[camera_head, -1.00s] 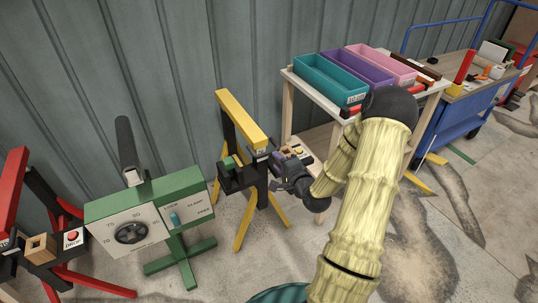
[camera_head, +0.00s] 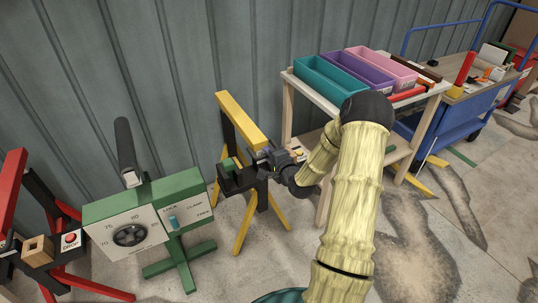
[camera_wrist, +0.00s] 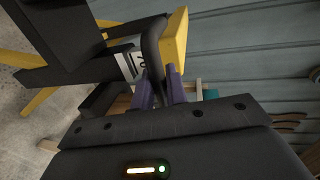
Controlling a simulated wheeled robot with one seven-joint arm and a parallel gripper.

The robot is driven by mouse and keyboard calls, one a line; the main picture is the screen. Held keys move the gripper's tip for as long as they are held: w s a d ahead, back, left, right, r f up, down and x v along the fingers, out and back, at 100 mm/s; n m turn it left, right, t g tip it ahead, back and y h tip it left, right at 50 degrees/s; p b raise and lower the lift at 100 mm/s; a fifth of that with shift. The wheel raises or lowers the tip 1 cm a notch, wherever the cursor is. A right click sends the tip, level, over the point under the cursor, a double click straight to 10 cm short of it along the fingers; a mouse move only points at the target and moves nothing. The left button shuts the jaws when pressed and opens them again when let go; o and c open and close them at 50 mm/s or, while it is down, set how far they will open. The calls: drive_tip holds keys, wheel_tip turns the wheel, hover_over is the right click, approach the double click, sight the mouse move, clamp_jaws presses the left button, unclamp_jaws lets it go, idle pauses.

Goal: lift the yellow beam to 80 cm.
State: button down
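The yellow beam (camera_head: 240,120) lies sloping along the top of a stand with black posts and yellow legs, in the middle of the head view. Its end (camera_wrist: 174,38) shows at the top of the wrist view. My gripper (camera_head: 268,157) is at the near end of this stand, just below the beam. In the wrist view, the purple fingers of my gripper (camera_wrist: 160,87) stand on either side of a curved black bar (camera_wrist: 153,48) below the beam's end. Whether they press on it cannot be told. A small label beside the bar is partly hidden.
A green box (camera_head: 157,191) with a numbered dial (camera_head: 130,235), a teal lock/clamp/free switch (camera_head: 173,222) and a dark lever (camera_head: 125,145) stands left. A red stand (camera_head: 13,195) with a drop button is farther left. A bin table (camera_head: 318,98) stands right, beside my arm.

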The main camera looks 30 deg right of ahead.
wheel_tip(320, 180, up, 12)
drive_tip(key=p, duration=0.9)
drive_tip(key=shift+f, duration=0.25)
drive_tip(key=c, duration=1.5)
unclamp_jaws()
drive_tip(key=shift+f, duration=0.1)
drive_tip(key=shift+p+v, duration=4)
drive_tip(key=shift+v, duration=4.7)
